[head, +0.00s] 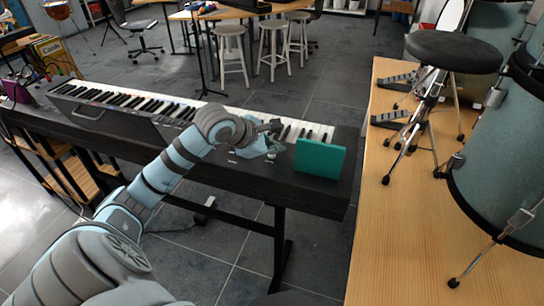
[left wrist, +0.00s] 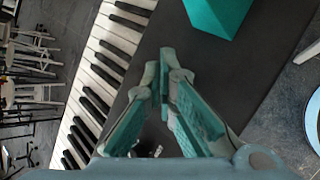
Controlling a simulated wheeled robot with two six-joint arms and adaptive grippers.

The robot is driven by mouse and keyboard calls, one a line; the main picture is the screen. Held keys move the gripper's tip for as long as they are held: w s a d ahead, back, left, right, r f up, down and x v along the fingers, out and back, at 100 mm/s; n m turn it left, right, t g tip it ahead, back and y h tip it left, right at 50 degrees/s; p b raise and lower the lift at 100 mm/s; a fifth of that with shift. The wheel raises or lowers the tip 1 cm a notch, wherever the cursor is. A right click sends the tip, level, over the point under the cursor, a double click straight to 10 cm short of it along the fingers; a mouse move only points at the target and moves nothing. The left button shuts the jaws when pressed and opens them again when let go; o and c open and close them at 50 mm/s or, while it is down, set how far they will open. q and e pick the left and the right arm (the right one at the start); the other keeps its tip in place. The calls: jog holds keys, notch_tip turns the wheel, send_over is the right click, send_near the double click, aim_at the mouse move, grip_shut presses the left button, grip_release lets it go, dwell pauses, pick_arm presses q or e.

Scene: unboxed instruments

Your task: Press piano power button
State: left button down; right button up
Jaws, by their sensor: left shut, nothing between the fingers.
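The black piano (head: 330,196) stands across the middle of the head view, its white and black keys on the far side. In the left wrist view its keys (left wrist: 105,70) run along the left and its dark top panel (left wrist: 235,70) fills the middle. My left gripper (head: 275,138) is over the right part of the piano, near the keys' right end. Its fingertips meet in the left wrist view (left wrist: 165,62), shut and empty. Small shiny knobs (left wrist: 150,150) show partly between the fingers. I cannot tell which part is the power button. My right gripper is not in view.
A teal box (head: 320,158) stands on the piano just right of my left gripper; it also shows in the left wrist view (left wrist: 215,12). A wooden platform (head: 400,225) with a drum stool (head: 453,50) and drums is at the right. White stools (head: 272,28) stand behind.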

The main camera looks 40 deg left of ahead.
aim_at(274, 157)
pick_arm(q)
jog(key=shift+f, duration=0.2)
dwell(0.4)
jog(key=shift+r, duration=0.1)
jog(key=shift+r+p, duration=0.3)
jog(key=shift+r, duration=0.25)
jog(key=shift+r, duration=0.1)
notch_tip(274, 157, up, 6)
jog(key=p, duration=0.4)
jog(key=shift+d+f, duration=0.1)
jog(key=shift+f, duration=0.1)
